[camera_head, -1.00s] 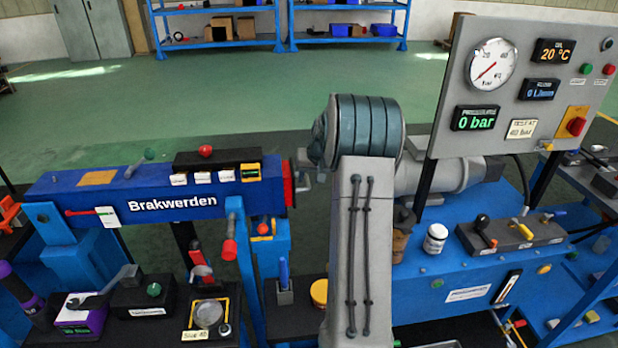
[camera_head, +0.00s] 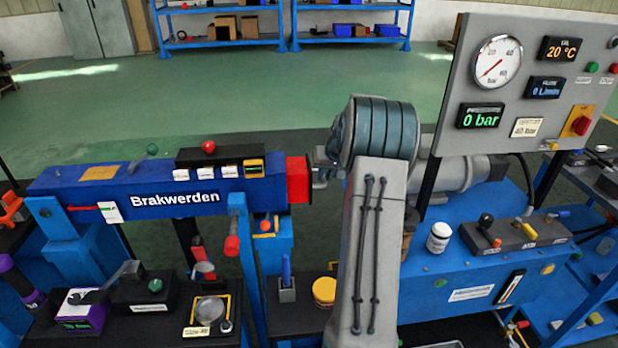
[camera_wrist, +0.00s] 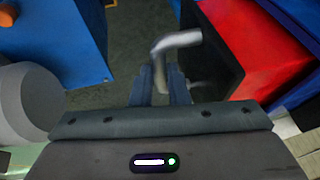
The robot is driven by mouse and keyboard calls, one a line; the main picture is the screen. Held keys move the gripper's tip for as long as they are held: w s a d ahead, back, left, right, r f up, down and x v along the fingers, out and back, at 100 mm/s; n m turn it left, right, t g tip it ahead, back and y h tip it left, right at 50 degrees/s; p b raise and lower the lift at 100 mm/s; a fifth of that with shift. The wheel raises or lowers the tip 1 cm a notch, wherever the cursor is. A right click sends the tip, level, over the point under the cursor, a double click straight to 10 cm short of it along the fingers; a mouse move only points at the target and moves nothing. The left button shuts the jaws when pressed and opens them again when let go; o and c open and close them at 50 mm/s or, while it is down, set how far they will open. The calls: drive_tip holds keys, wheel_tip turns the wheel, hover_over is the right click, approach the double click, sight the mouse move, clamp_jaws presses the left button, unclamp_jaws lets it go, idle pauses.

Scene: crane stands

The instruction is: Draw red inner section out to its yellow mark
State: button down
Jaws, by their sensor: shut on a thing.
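The red inner section (camera_head: 298,180) sticks a short way out of the right end of the blue boom marked Brakwerden (camera_head: 230,190). In the wrist view the red section (camera_wrist: 258,42) is a red block with a dark end face on the right. A bent grey handle (camera_wrist: 178,41) stands off that end face. My gripper (camera_wrist: 160,82) is shut on the handle, beside the end face; the arm partly hides it in the head view (camera_head: 323,172). I cannot make out a yellow mark on the visible red part.
A grey gauge panel (camera_head: 535,85) stands at the right above a blue bench (camera_head: 410,280) with a grey cylinder on it. A yellow-lidded pot (camera_head: 324,290) and a blue-handled tool (camera_head: 286,275) stand below the boom. Open green floor (camera_head: 230,100) lies behind.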

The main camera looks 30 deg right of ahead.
drive_tip(key=s+d, duration=0.3)
drive_tip(key=d, duration=0.3)
drive_tip(key=c, duration=1.4)
unclamp_jaws()
drive_tip(key=shift+w+a, duration=0.1)
drive_tip(key=shift+a, duration=0.2)
drive_tip(key=v, duration=1.3)
drive_tip(key=shift+r, duration=0.4)
drive_tip(key=shift+a, duration=0.1)
